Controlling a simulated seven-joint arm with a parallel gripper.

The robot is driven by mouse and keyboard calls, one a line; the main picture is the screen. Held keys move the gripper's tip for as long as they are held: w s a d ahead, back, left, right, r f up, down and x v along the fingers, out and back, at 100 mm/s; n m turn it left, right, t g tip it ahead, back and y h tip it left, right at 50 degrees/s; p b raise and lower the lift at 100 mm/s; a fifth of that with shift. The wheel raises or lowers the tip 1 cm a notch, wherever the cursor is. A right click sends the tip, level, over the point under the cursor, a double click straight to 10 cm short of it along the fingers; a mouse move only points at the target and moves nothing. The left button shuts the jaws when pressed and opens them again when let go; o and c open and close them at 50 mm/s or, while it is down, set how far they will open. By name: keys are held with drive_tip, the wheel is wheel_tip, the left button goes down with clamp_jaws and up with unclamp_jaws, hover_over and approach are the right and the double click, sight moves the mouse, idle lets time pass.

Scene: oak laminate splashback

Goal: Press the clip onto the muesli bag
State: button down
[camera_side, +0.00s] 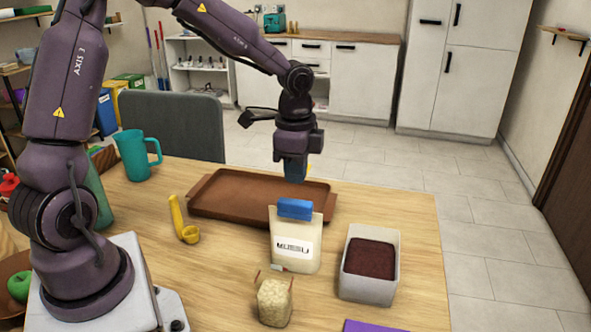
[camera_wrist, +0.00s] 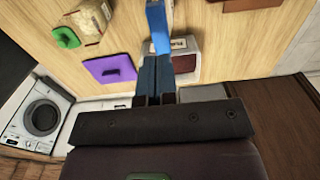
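The muesli bag (camera_side: 294,245) stands upright on the table, cream with a white label. The blue clip (camera_side: 295,209) sits across its top edge; I cannot tell how firmly it is closed. In the wrist view a bright blue piece (camera_wrist: 158,28), apparently the clip, shows just beyond my fingertips. My gripper (camera_side: 294,180) points down above the clip, with a small gap between them in the side view. Its dark blue fingers (camera_wrist: 157,62) are close together and appear shut, with nothing visible between them.
A white box with dark brown contents (camera_side: 369,262) stands right of the bag. A brown tray (camera_side: 225,195) lies behind it. A yellow scoop (camera_side: 182,222) is left, a small oat bag (camera_side: 274,303) in front, and a purple item (camera_side: 375,326) at the front edge.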

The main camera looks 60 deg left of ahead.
sight(296, 202)
drive_tip(key=shift+f, duration=0.25)
drive_tip(key=shift+f, duration=2.15)
drive_tip(key=shift+r, duration=3.5)
drive_tip(key=s+d+r+n+t, duration=0.2)
drive_tip(key=s+r+n, duration=0.2)
drive_tip(key=s, duration=0.4)
drive_tip(key=s+d+r+n+t, duration=0.2)
drive_tip(key=s+r+n+t, duration=0.1)
drive_tip(key=s+r+n, duration=0.2)
drive_tip(key=s+r, duration=0.2)
drive_tip(key=s, duration=0.2)
drive_tip(key=shift+r+t, duration=0.15)
drive_tip(key=shift+t, duration=0.15)
